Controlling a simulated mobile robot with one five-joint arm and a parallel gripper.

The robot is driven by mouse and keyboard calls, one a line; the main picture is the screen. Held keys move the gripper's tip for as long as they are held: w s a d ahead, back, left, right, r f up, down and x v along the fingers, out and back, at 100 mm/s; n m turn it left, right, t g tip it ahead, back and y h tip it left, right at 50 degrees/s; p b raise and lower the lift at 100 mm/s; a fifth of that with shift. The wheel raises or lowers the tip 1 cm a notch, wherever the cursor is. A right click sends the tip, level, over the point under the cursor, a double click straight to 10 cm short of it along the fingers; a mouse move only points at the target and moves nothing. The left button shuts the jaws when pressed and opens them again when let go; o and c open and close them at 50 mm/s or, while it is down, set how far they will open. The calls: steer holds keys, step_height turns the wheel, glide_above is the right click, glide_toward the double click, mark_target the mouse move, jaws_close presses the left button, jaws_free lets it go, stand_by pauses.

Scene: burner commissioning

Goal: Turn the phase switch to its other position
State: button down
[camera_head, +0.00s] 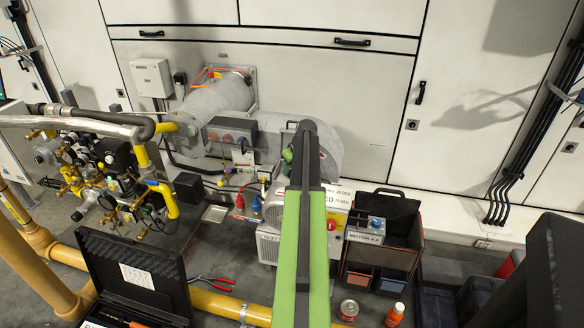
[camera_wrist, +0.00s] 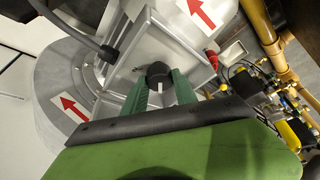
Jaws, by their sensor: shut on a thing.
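The phase switch is a round black knob (camera_wrist: 158,72) with a white pointer line, in the middle of the wrist view on a pale grey housing. The pointer line runs roughly straight down the picture. My gripper (camera_wrist: 159,83) has its two green fingers on either side of the knob and is shut on it. In the head view my green and black arm stretches up the middle towards the grey burner (camera_head: 217,101) and hides the knob and most of the gripper.
White labels with red arrows (camera_wrist: 201,13) mark the housing. A red connector (camera_wrist: 211,58) is close to the right of the knob. Yellow pipes and valves (camera_head: 100,170) stand at left. An open black case (camera_head: 130,275) and a tool tote (camera_head: 385,235) flank my arm.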

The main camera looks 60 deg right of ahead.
steer(key=shift+w+n+y, duration=0.2)
steer(key=shift+n+y, duration=0.1)
steer(key=shift+n, duration=0.3)
steer(key=c, duration=1.1)
jaws_free()
steer(key=shift+o, duration=0.5)
steer(key=shift+s, duration=0.1)
steer(key=p+v, duration=1.6)
steer(key=v, duration=0.1)
steer(key=shift+s, duration=0.2)
steer(key=shift+r, duration=0.1)
